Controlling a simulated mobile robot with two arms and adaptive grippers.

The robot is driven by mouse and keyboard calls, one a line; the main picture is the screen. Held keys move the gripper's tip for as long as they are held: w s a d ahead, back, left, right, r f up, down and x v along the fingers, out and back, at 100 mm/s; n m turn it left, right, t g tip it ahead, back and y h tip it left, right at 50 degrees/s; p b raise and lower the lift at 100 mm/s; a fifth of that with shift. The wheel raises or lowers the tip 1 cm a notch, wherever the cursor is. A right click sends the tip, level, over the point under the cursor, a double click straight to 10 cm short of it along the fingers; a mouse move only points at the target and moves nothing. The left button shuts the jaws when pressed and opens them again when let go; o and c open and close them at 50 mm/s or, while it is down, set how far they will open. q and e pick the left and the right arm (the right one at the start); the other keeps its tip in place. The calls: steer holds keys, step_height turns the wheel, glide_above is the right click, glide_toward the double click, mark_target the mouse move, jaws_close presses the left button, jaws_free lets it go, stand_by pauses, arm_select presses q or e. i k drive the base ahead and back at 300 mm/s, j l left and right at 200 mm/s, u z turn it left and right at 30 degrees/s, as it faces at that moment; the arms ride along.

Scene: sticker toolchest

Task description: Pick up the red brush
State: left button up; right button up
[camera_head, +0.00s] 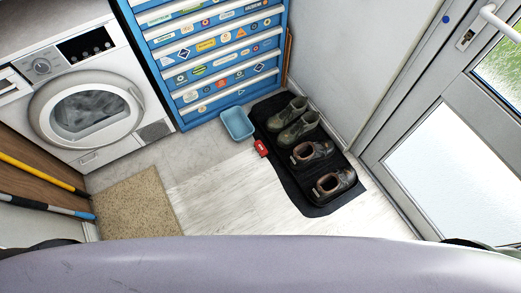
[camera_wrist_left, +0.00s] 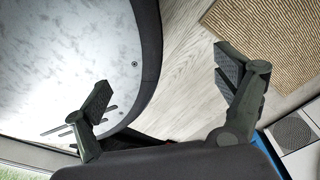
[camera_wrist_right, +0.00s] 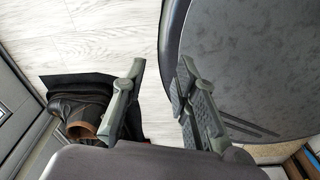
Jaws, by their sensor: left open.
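A small red object (camera_head: 261,148), which looks like the red brush, lies on the floor at the left edge of the black shoe mat (camera_head: 291,184) in the head view. It is beside the blue tub and too small to show bristles. My left gripper (camera_wrist_left: 163,75) is open and empty in the left wrist view. My right gripper (camera_wrist_right: 162,75) has its fingers apart with nothing between them in the right wrist view. Neither gripper shows in the head view, and both are well away from the red object.
A blue tub (camera_head: 237,123) stands before the blue drawer chest (camera_head: 215,55). Shoes (camera_head: 297,122) stand on the mat. A washing machine (camera_head: 85,105) is at left, a glazed door (camera_head: 450,150) at right. A beige rug (camera_head: 137,205) lies at left; the pale floor (camera_head: 225,195) between is clear.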

mark_target(263, 151)
steer(key=k+l, duration=0.1)
steer(key=l, duration=0.15)
steer(key=k+l, duration=0.15)
steer(key=i+j+z, duration=0.2)
steer(key=i+j, duration=0.8)
steer(key=j, duration=0.1)
